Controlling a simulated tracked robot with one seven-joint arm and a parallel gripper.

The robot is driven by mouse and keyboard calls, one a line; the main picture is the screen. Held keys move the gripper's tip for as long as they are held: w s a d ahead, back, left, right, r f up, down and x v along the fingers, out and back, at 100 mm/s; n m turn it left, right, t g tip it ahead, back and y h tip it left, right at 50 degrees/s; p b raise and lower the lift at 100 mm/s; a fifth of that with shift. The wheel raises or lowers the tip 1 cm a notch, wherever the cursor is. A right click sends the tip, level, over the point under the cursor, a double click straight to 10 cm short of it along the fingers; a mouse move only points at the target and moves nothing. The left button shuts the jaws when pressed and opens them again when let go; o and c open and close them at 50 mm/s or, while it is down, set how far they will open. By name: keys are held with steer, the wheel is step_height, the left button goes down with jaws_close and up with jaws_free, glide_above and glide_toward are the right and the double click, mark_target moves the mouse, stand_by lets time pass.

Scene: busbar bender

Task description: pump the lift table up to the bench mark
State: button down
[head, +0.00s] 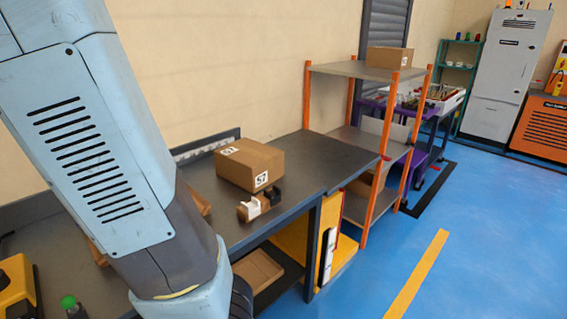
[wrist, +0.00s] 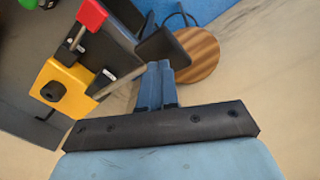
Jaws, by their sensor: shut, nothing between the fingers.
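My gripper (wrist: 160,84) is shut and empty in the wrist view, its two blue fingers side by side. It is hidden in the head view. No lift table can be identified with certainty. A yellow body (head: 347,238) with a white upright strip (head: 328,255) bearing dark marks stands low by the bench end in the head view. The bench (head: 330,160) has a dark top; I cannot make out a clear bench mark. No pump handle can be identified with certainty.
In the wrist view, a yellow block (wrist: 62,88) with a red-tipped part (wrist: 91,14) and a grey rod is left of my fingers; a round wooden top (wrist: 200,55) is beyond. A carton (head: 249,163) sits on the bench. Orange-post shelving (head: 367,190) stands beyond. Blue floor at right is open.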

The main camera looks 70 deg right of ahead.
step_height(320, 180, down, 11)
steer(key=shift+f, duration=0.2)
stand_by(2.0)
steer(key=shift+f, duration=0.55)
steer(key=shift+r, duration=6.2)
